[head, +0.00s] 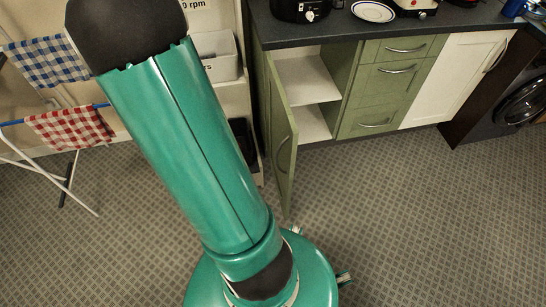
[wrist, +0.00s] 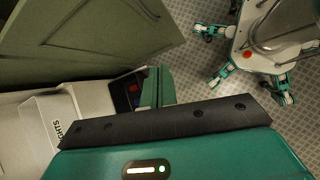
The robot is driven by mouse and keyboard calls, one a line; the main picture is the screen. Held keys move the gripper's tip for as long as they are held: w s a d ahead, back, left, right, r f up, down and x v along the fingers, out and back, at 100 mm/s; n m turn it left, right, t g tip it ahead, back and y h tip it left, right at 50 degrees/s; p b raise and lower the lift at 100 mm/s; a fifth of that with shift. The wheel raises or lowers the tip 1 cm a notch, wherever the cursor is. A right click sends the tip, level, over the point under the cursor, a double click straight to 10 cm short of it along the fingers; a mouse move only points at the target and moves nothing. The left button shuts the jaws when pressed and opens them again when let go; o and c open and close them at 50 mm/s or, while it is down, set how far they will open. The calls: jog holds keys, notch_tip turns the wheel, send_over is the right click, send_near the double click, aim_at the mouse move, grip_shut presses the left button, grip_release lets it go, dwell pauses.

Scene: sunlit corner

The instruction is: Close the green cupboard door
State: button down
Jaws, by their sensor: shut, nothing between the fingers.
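The green cupboard door (head: 279,125) stands wide open in the head view, swung out from the left side of its cupboard (head: 309,80), whose pale inside and shelf show. Its handle (head: 284,153) is near the free edge. In the wrist view, the door (wrist: 85,35) fills the upper left as a tilted green panel. My gripper (wrist: 157,87) shows there as two teal fingers close together with nothing held, just below the door's edge in the picture. Whether it touches the door cannot be told. The gripper is out of the head view.
Left of the cupboard, a pale shelf unit holds a light bin (head: 217,58) and a dark box (head: 243,142). Green drawers (head: 384,88) and a white door (head: 455,80) stand at right. A drying rack with cloths (head: 70,128) is at left. Patterned floor (head: 400,220) is clear in front.

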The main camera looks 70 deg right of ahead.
jog(key=s+d+f+n+g, duration=0.2)
jog(key=s+d+f, duration=0.3)
jog(key=s+f, duration=0.4)
send_near(289, 167)
jog(key=x, duration=0.5)
jog(key=shift+w+a+f, duration=0.15)
jog(key=shift+a+f, duration=0.05)
jog(key=shift+a, duration=0.1)
jog(key=shift+s+d, duration=0.3)
jog(key=shift+s, duration=0.15)
jog(key=shift+d, duration=0.1)
